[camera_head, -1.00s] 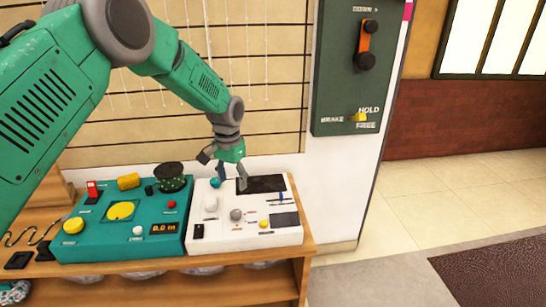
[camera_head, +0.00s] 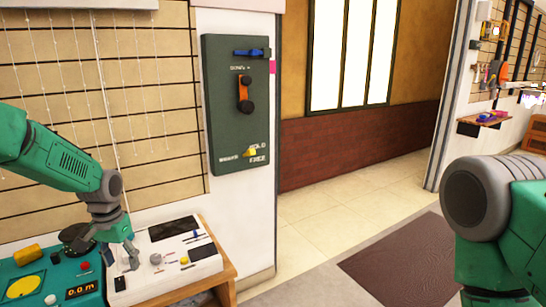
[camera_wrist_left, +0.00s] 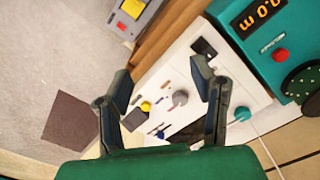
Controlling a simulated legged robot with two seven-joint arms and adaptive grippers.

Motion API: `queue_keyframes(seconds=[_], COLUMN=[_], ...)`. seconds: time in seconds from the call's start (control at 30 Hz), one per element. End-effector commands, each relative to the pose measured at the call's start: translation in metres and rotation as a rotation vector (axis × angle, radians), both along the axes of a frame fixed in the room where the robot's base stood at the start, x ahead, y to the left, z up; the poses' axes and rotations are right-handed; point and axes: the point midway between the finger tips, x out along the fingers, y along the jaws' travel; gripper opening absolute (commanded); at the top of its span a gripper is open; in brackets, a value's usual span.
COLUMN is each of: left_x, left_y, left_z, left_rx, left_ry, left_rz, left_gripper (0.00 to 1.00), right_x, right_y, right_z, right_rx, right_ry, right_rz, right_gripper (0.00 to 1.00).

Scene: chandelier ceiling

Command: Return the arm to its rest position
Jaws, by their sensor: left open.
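My left arm (camera_head: 60,160) comes in from the left in the head view. Its gripper (camera_head: 118,247) is open and empty, low over the left part of the white control panel (camera_head: 205,252). In the left wrist view the two dark fingers of the left gripper (camera_wrist_left: 160,76) stand wide apart, with the white panel, its grey knob (camera_wrist_left: 180,97) and yellow knob (camera_wrist_left: 146,106) beyond them. Part of my right arm (camera_head: 490,220) shows at the right edge of the head view. Its gripper is out of the picture.
A teal control box (camera_head: 60,275) with a display stands left of the white panel on a wooden bench (camera_head: 222,277). A dark green wall panel (camera_head: 225,120) with levers hangs behind. Open floor with a dark mat (camera_head: 400,265) lies to the right.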

Motion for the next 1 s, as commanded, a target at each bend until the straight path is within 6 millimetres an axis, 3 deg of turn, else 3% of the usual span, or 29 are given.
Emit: queue_keyframes(seconds=[0.27,0.57,0.67,0.77,0.8,0.9,1.0], left_x=[-0.027,-0.091,-0.131,-0.192,-0.221,-0.29,-0.343], left_y=[-0.023,-0.057,-0.072,-0.087,-0.091,-0.097,-0.098], left_z=[-0.049,-0.118,-0.148,-0.178,-0.188,-0.199,-0.197], left_rx=[-0.015,-0.037,-0.045,-0.05,-0.049,-0.038,-0.021], left_ry=[0.003,-0.005,-0.004,-0.003,-0.005,-0.012,-0.024], left_rz=[-0.011,-0.014,-0.009,0.003,0.01,0.027,0.041], left_gripper=[0.51,0.51,0.51,0.51,0.51,0.51,0.51], right_x=[0.001,0.0,0.0,0.0,0.0,0.0,0.0], right_y=[0.0,0.0,0.0,0.0,0.0,0.0,0.0], right_z=[0.0,0.0,0.0,0.0,0.0,0.0,0.0], right_rx=[0.0,0.0,0.0,0.0,0.0,0.0,0.0], right_ry=[-0.001,0.0,0.0,0.0,0.0,0.0,0.0], right_rz=[0.0,0.0,0.0,0.0,0.0,0.0,0.0], right_gripper=[0.81,0.81,0.81,0.81,0.81,0.81,0.81])
